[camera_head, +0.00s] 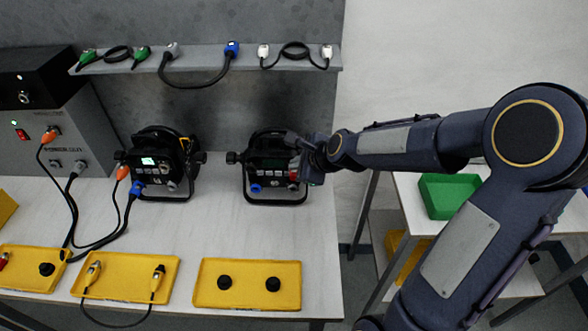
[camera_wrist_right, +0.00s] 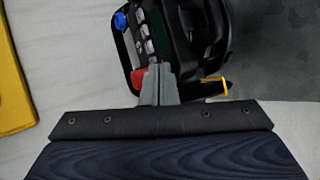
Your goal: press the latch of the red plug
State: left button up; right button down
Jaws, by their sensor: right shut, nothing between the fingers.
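The red plug (camera_head: 294,174) is at the right of the lower front of the right par can (camera_head: 266,166), partly hidden by my right gripper (camera_head: 301,172). In the right wrist view the red plug (camera_wrist_right: 138,78) shows just left of the fingertips of my right gripper (camera_wrist_right: 156,72). The fingers are shut together with nothing between them. They are at the plug, but I cannot tell whether they touch it. The latch cannot be made out. My left gripper is in neither view.
A second par can (camera_head: 160,163) with orange and blue plugs stands left. A blue connector (camera_head: 256,188) is on the right can's front. Yellow trays (camera_head: 210,298) line the table's front edge. A shelf (camera_head: 205,62) with cables runs behind. The table between cans and trays is mostly clear.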

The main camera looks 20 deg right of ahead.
jog(key=shift+r, duration=0.1)
dwell(0.3)
jog(key=shift+r+p, duration=0.65)
jog(key=shift+p, duration=0.1)
notch_tip(320, 180, up, 5)
jog(key=p, duration=0.5)
